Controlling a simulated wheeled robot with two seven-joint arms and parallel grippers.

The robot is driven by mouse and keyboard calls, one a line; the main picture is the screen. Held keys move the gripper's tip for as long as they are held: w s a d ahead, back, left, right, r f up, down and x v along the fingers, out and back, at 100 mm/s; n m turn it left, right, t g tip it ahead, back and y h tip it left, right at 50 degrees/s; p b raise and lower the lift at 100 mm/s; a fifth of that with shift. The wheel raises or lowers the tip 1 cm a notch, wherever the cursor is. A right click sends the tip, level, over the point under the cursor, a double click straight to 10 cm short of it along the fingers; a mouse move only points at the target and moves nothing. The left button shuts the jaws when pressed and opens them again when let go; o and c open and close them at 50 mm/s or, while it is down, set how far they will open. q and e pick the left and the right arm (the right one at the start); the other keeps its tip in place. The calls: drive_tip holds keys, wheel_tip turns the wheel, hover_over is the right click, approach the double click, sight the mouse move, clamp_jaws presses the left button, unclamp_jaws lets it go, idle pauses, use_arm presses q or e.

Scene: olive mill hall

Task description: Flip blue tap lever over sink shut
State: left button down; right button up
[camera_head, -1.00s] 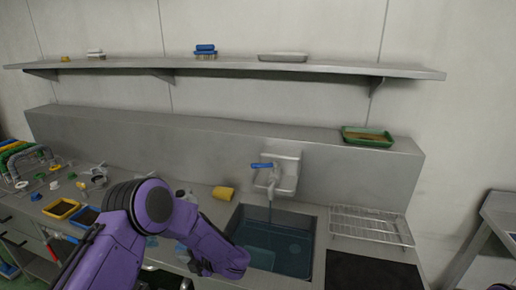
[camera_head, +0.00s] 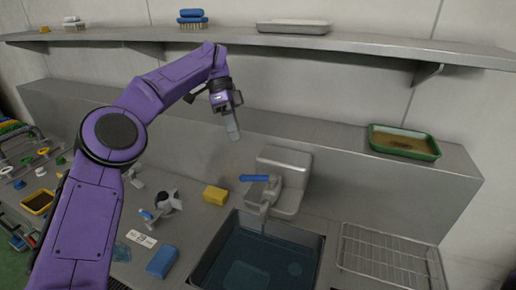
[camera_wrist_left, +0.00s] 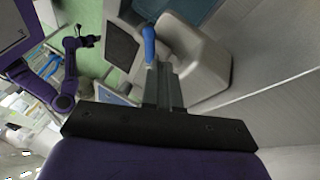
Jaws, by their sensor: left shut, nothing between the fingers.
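The tap with its blue lever (camera_head: 254,178) is on a pale wall block (camera_head: 288,170) over the sink (camera_head: 228,238). The lever points left, roughly level. A thin stream seems to fall from the spout (camera_head: 264,208) into the dark water. My left gripper (camera_head: 235,132) is shut and empty, above the lever and slightly left, fingers down, apart from it. In the left wrist view the blue lever (camera_wrist_left: 149,44) shows just beyond the fingertips (camera_wrist_left: 160,68). My right gripper (camera_wrist_left: 89,42) is small in that view; its jaws are unclear.
A steel shelf (camera_head: 350,43) runs above, close to my left arm. A green tray (camera_head: 404,143) stands on the ledge and a wire rack (camera_head: 388,255) lies right of the sink. A yellow block (camera_head: 215,195) and blue sponge (camera_head: 162,262) lie left of it.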

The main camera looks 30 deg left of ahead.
sight(258, 178)
use_arm(q)
drive_tip(key=d+b+x, duration=0.1)
drive_tip(key=x, duration=0.7)
drive_tip(key=shift+d, duration=0.2)
use_arm(e)
drive_tip(key=shift+f, duration=0.65)
use_arm(q)
drive_tip(key=shift+s+b, duration=0.15)
drive_tip(key=shift+b, duration=0.15)
